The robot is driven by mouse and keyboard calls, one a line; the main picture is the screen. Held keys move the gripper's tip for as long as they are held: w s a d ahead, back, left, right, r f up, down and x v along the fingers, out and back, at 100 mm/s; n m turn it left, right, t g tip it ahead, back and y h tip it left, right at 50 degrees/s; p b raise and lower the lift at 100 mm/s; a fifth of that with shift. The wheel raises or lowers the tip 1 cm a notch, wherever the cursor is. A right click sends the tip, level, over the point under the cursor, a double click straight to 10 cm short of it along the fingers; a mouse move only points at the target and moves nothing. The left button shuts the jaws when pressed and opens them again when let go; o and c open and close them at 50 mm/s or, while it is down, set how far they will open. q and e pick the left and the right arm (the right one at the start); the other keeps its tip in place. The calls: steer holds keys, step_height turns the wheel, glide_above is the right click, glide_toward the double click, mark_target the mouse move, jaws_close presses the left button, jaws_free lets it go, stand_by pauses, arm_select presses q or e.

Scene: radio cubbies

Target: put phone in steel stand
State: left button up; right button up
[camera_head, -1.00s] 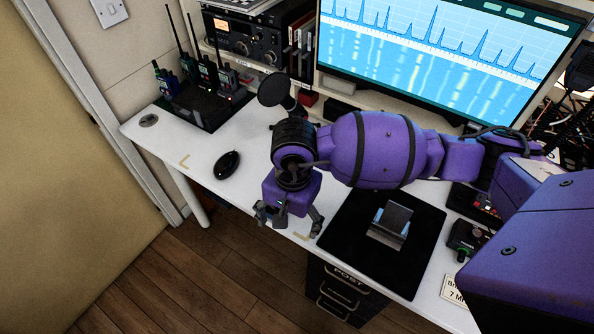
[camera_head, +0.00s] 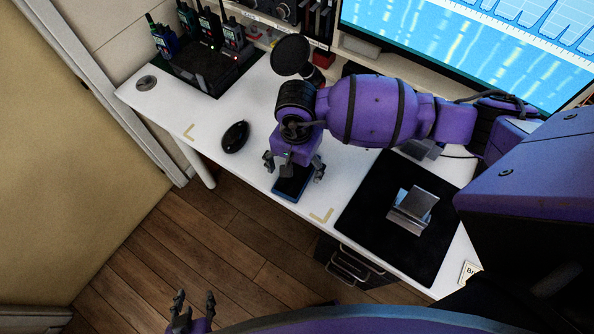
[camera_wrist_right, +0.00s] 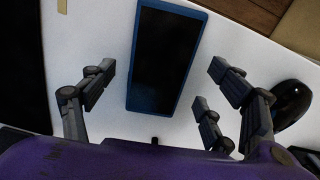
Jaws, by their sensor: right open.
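The phone (camera_head: 291,187), blue-edged with a dark screen, lies flat on the white desk near its front edge. In the right wrist view the phone (camera_wrist_right: 167,56) lies ahead of and between the fingers, not gripped. My right gripper (camera_head: 294,172) is open and empty over the phone, partly covering it in the head view; it also shows in the right wrist view (camera_wrist_right: 158,92). The steel stand (camera_head: 413,210) is empty on the black mat, right of the phone. My left gripper (camera_head: 194,303) is at the bottom of the head view, fingers apart and empty, over the floor.
A black mouse (camera_head: 235,137) lies left of the phone. Radios stand in a black charger tray (camera_head: 206,75) at the back left. The black mat (camera_head: 370,205) is clear around the stand. A monitor (camera_head: 470,45) stands behind. A round black object (camera_head: 291,55) is behind my right wrist.

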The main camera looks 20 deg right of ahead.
steer(key=shift+f, duration=0.55)
steer(key=shift+s, duration=0.1)
steer(key=c, duration=1.4)
